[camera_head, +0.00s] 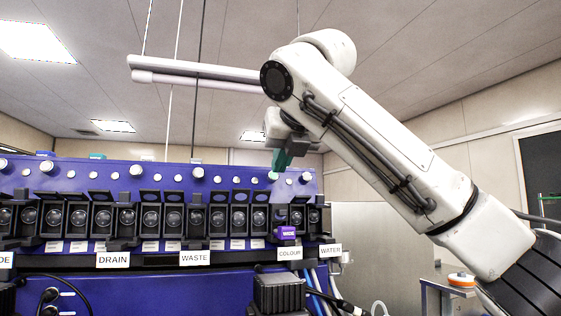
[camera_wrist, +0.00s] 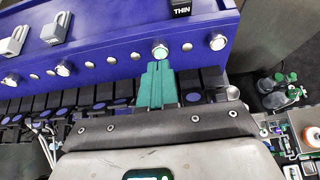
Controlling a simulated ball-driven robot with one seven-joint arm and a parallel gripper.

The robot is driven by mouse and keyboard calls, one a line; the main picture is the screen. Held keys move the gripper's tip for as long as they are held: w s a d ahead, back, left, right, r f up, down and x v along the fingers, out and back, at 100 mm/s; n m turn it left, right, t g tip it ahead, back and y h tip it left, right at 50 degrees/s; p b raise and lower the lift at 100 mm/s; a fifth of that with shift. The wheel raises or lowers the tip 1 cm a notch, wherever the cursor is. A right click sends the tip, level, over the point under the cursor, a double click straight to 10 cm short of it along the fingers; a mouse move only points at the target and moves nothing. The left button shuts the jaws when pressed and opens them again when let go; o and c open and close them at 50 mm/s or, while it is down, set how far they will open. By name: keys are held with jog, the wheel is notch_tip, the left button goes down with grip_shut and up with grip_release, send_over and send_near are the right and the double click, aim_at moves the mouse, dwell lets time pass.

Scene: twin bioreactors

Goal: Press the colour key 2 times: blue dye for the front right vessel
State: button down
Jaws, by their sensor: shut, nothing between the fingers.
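My gripper (camera_head: 281,160) has teal fingers pressed together and empty. In the head view it hangs in front of the upper part of the blue panel, above the COLOUR label (camera_head: 289,254). In the wrist view the closed fingertips (camera_wrist: 158,66) point at a round white button (camera_wrist: 160,51), just short of it or touching; I cannot tell which. Another white button (camera_wrist: 218,41) is to its right. The colour key's own marking is not readable at the buttons. The front right vessel and the dye are not recognisable in either view.
The blue panel (camera_head: 120,178) carries a row of buttons above dark pump-like units. DRAIN (camera_head: 113,260), WASTE (camera_head: 195,257) and WATER (camera_head: 330,250) labels sit below. A purple tag (camera_head: 287,233) is above COLOUR. A black block marked THIN (camera_wrist: 181,8) stands on the panel top.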

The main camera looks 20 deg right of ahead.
jog(key=s, duration=0.1)
jog(key=s+r, duration=0.1)
jog(key=s, duration=0.3)
jog(key=shift+s+r, duration=0.25)
dwell(0.5)
